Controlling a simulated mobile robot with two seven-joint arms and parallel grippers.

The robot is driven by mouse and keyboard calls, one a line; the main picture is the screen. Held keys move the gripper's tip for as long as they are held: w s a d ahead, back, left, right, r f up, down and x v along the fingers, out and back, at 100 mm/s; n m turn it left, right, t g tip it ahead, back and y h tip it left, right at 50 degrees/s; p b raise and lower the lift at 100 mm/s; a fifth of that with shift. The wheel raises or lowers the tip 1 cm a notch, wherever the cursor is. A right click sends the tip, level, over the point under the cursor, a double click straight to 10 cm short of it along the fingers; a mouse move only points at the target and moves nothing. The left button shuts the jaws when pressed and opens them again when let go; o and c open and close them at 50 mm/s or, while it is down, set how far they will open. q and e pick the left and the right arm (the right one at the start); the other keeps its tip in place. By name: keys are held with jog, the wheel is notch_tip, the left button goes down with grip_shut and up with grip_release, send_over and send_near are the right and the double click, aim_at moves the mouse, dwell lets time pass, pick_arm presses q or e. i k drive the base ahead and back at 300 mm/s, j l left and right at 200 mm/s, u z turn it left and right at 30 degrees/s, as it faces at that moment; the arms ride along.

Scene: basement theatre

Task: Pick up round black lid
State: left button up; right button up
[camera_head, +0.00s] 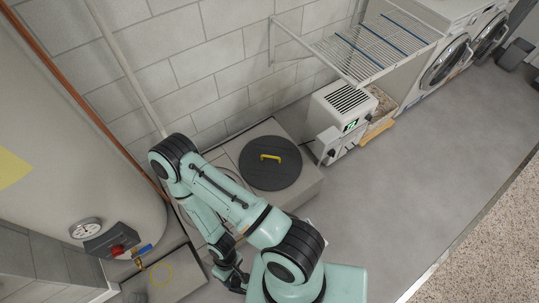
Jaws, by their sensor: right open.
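The round black lid (268,178) lies flat on a low, light-grey box-like platform (305,187) against the block wall. A yellow handle (270,157) stands up at its middle. The whole lid shows, apart from a little of its lower-left side close to my arm. My right arm reaches up-left and folds back down past the lid. My right gripper (234,278) is at the bottom, below and left of the lid, well apart from it. It is open, with nothing seen between its fingers. My left gripper is not in view.
A large tank (70,130) with a gauge (86,228) and a red knob (118,251) fills the left. Washing machines (447,62) stand far right. The grey floor (430,150) is clear.

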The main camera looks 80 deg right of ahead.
aim_at(271, 163)
jog(key=k+l+u, duration=0.1)
jog(key=k+l, duration=0.2)
jog(key=l, duration=0.15)
jog(key=k+l+u, duration=0.1)
jog(key=k+l, duration=0.2)
jog(key=l, duration=0.15)
jog(key=k+l, duration=0.25)
jog(key=l, duration=0.15)
jog(key=k+l, duration=0.55)
jog(key=l, duration=0.3)
